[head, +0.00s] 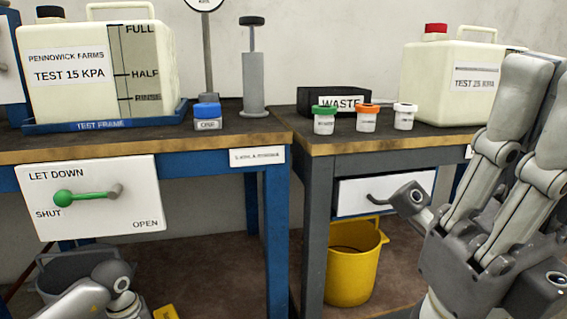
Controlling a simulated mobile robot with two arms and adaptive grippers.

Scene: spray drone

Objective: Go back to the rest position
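My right gripper (470,150) is large and close at the right edge, with two grey fingers pointing up and a third finger out to the left. The fingers stand apart with nothing seen between them, in front of the right bench.
A white let-down panel (88,220) with a green-knobbed lever (75,198) fronts the left blue bench (40,152). A cream tank (70,85), blue-lidded jar (207,116) and pump (253,80) stand on it. The right bench holds small jars; a yellow bucket (350,270) is below.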

